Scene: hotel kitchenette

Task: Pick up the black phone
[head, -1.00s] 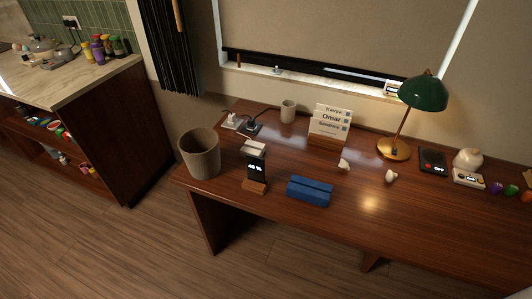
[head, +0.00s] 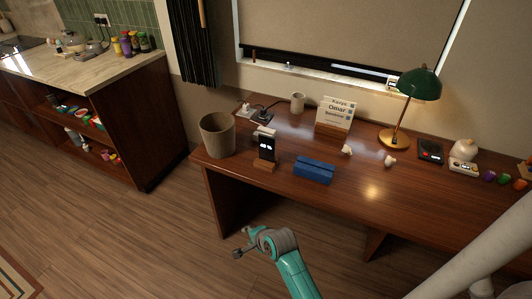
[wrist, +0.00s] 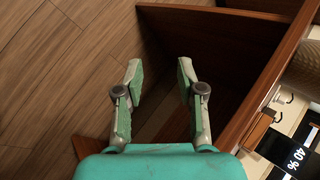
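The black phone (head: 266,147) stands upright, leaning on a small wooden stand (head: 264,167) near the front left of the desk. Its lit screen shows in the head view. My gripper (wrist: 160,75) is open and empty in the wrist view, over the floor and beside the desk's side panel. The phone is to the right of the fingers, apart from them. In the head view my teal arm is low in front of the desk.
A grey-brown bin (head: 217,135) stands left of the phone and a blue case (head: 314,170) lies to its right. A cup (head: 297,102), name cards (head: 334,115) and a green lamp (head: 419,84) are behind. The desk's front edge (head: 300,203) lies between arm and phone.

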